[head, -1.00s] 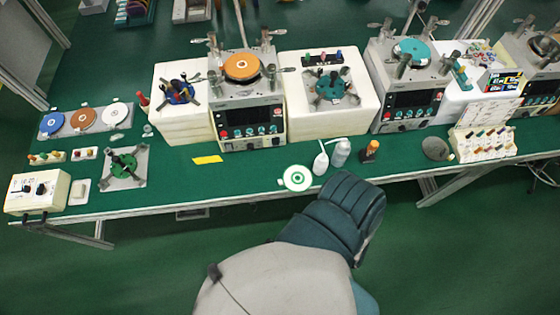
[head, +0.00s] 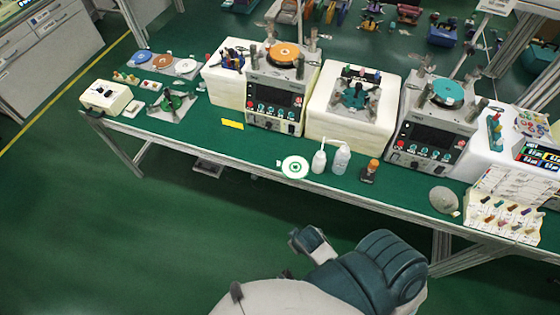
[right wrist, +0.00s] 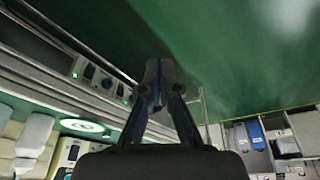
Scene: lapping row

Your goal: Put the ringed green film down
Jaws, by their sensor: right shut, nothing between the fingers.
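The ringed green film (head: 294,167), a white disc with a green ring and a small tab, lies flat on the green bench top near its front edge. It is just left of two white bottles. It also shows at the lower left in the right wrist view (right wrist: 82,126). My right gripper (right wrist: 158,68) is shut with nothing between its fingers, out over the floor in front of the bench and apart from the film. In the head view my arm is at the bottom, off the bench. My left gripper is not in view.
White squeeze bottles (head: 341,159) and an orange-capped bottle (head: 370,171) stand right of the film. Behind are a machine with an orange disc (head: 284,54) and a white block (head: 348,122). A yellow strip (head: 232,124) lies left. Bench top left of the film is mostly clear.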

